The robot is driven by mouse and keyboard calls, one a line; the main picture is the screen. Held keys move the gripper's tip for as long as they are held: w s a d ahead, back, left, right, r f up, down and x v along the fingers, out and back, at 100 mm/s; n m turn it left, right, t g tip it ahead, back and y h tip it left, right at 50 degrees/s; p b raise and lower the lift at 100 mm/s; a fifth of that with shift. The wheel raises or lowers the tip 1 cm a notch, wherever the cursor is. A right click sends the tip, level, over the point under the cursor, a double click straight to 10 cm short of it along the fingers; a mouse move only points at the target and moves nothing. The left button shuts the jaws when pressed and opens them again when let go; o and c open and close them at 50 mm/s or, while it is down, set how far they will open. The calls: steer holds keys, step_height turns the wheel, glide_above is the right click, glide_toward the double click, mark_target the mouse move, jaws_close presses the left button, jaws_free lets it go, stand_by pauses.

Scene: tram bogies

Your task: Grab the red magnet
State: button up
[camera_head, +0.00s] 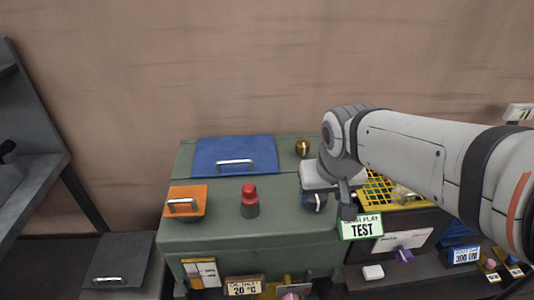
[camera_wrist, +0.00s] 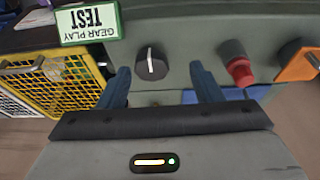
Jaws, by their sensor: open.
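A small upright red-capped cylinder with a dark grey base, the only clearly red piece that could be the red magnet (camera_head: 249,201), stands on the green cabinet top (camera_head: 280,225). It also shows in the wrist view (camera_wrist: 239,70), to the right of the fingers. My gripper (camera_head: 328,203) is to the right of it in the head view, pointing down over the cabinet's right part. In the wrist view my gripper (camera_wrist: 160,82) has its two blue fingers apart with nothing held. A dark knob with a white mark (camera_wrist: 151,63) shows in the gap between them.
A blue lidded panel (camera_head: 235,150) and an orange handled plate (camera_head: 186,201) are on the cabinet. A brass knob (camera_head: 303,147) sits at the back. A yellow mesh basket (camera_head: 377,188) and a green TEST sign (camera_head: 361,227) are at the right. Cabinet top around the red piece is clear.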

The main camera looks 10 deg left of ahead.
mark_target(249, 188)
steer(key=w+a+n+y+b, duration=0.1)
steer(key=w+a+n, duration=0.2)
steer(key=a, duration=1.2)
steer(key=x, duration=0.7)
steer(key=shift+w+a+f, duration=0.2)
steer(key=shift+a+f, duration=0.05)
steer(key=shift+c, duration=0.2)
steer(key=c, duration=1.1)
steer(key=shift+r, duration=0.1)
